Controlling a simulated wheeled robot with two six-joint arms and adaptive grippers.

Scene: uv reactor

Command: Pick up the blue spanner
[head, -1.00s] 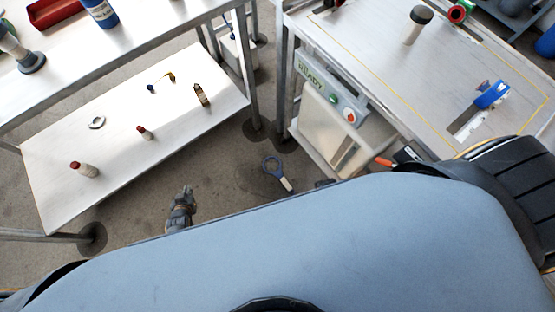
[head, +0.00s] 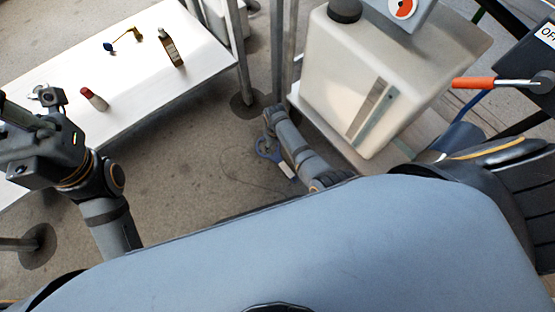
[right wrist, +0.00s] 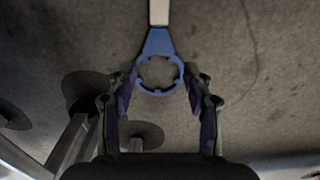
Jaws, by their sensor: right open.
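The blue spanner (head: 266,149) lies on the floor in the head view, partly hidden behind my right arm. In the right wrist view its blue ring head (right wrist: 153,48) lies between the fingers, with its pale handle pointing up the picture. My right gripper (right wrist: 160,80) is open, one finger on each side of the ring, and not closed on it. The height gap between fingertips and ring cannot be told. In the head view my right gripper (head: 271,114) is small and dark. My left gripper (head: 32,105) is over the low shelf at the left; its jaw opening is unclear.
The white low shelf (head: 150,75) holds a red-capped tube (head: 95,98), a dark bottle (head: 171,48) and small parts. A table leg (head: 238,50) stands on a round foot near the spanner. A white tank (head: 375,75) stands to the right. Bare floor (head: 190,160) lies left of the spanner.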

